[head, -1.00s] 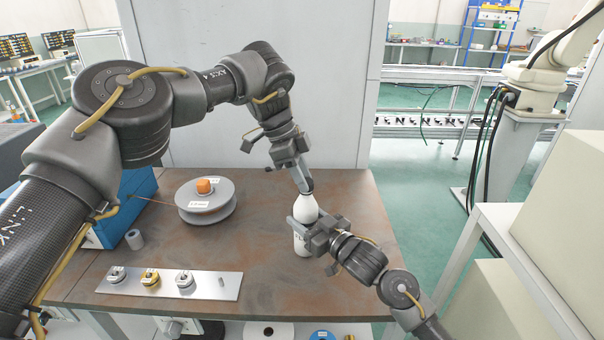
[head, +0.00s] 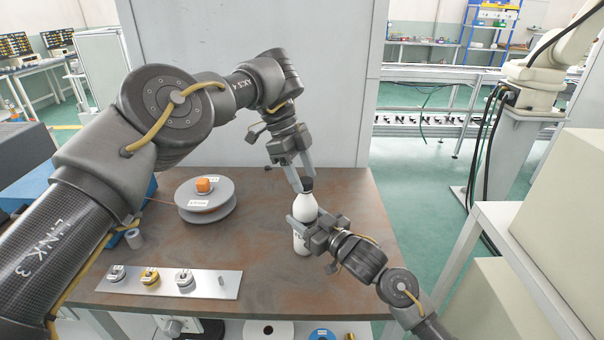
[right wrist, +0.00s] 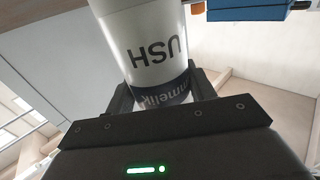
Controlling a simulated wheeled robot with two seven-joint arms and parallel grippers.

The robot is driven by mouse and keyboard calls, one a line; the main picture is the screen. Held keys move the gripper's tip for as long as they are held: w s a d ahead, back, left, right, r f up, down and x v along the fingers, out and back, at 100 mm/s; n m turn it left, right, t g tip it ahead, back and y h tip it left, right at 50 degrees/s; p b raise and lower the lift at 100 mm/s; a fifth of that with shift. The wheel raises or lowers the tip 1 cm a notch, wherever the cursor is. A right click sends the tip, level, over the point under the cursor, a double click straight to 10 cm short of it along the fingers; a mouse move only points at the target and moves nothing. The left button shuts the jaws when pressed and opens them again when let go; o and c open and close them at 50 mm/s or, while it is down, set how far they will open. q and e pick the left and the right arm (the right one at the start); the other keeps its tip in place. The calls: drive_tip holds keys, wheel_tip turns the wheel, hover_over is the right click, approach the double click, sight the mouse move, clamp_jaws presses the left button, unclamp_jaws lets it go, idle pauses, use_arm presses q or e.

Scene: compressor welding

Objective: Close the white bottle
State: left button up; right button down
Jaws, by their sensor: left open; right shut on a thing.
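The white bottle (head: 304,208) stands upright at the right part of the brown table, with a black cap (head: 307,184) on its top. My right gripper (head: 305,226) is shut around the bottle's body from the front right. In the right wrist view the bottle (right wrist: 150,45) shows between the fingers, with dark lettering and a dark blue band. My left gripper (head: 302,188) is above the bottle, pointing down. Its fingers are open on either side of the cap; I cannot tell whether they touch it.
A grey spool (head: 205,200) with an orange piece (head: 204,185) sits at the table's left. A metal plate (head: 215,291) with several small round parts lies at the front left. A grey wall panel (head: 335,90) stands behind. The table's front middle is clear.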

use_arm(q)
drive_tip(key=shift+r, duration=0.15)
drive_tip(key=shift+r, duration=2.15)
drive_tip(key=o, duration=0.6)
drive_tip(key=shift+c, duration=0.2)
wheel_tip(320, 180, up, 10)
